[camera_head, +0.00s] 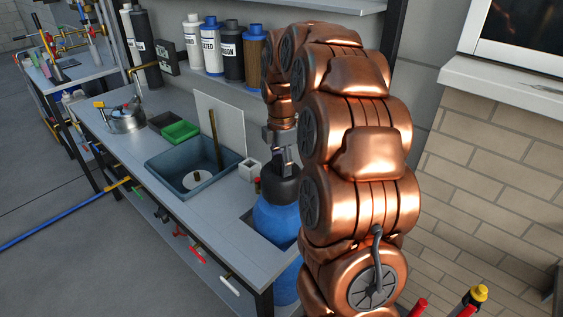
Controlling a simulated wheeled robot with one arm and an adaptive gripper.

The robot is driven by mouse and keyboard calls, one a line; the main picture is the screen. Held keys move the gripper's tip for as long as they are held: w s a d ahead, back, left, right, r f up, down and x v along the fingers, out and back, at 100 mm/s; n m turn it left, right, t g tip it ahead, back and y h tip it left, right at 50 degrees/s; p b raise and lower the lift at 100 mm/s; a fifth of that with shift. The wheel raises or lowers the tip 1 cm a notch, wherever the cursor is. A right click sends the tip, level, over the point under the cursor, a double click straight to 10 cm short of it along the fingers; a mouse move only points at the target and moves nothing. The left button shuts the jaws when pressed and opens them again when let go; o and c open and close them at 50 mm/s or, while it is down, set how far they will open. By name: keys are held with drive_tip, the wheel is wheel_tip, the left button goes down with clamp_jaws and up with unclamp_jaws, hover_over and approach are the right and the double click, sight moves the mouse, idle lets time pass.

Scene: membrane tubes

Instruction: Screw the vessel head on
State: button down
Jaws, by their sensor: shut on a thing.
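A tall blue vessel (273,219) stands upright in a cut-out at the near right end of the bench, and more of its blue body shows below the bench top. A black vessel head (279,187) sits at the top of the blue vessel. My gripper (285,168) points down at the head from above and is shut on its upper part. My copper-coloured arm hides the right side of the vessel and head. I cannot tell how tightly the head sits on the vessel.
On the bench, a grey-blue tub (165,168) holds a brown rod (215,140) and a white disc (196,180). A small white box (249,170) stands close left of the vessel. A green tray (180,131) and a metal pot (126,118) are farther back. Labelled bottles (211,48) line the shelf.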

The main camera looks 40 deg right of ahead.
drive_tip(key=shift+f+b, duration=0.35)
drive_tip(key=shift+f, duration=0.25)
idle(1.5)
drive_tip(key=shift+m+b, duration=0.3)
drive_tip(key=shift+m, duration=0.4)
drive_tip(key=shift+r+m, duration=0.15)
drive_tip(key=shift+m, duration=0.45)
drive_tip(key=shift+w+d, duration=0.1)
drive_tip(key=shift+r+m+b, duration=0.15)
drive_tip(key=shift+m+b, duration=0.35)
drive_tip(key=shift+m, duration=0.7)
drive_tip(key=shift+m+b, duration=0.35)
drive_tip(key=shift+m, duration=0.85)
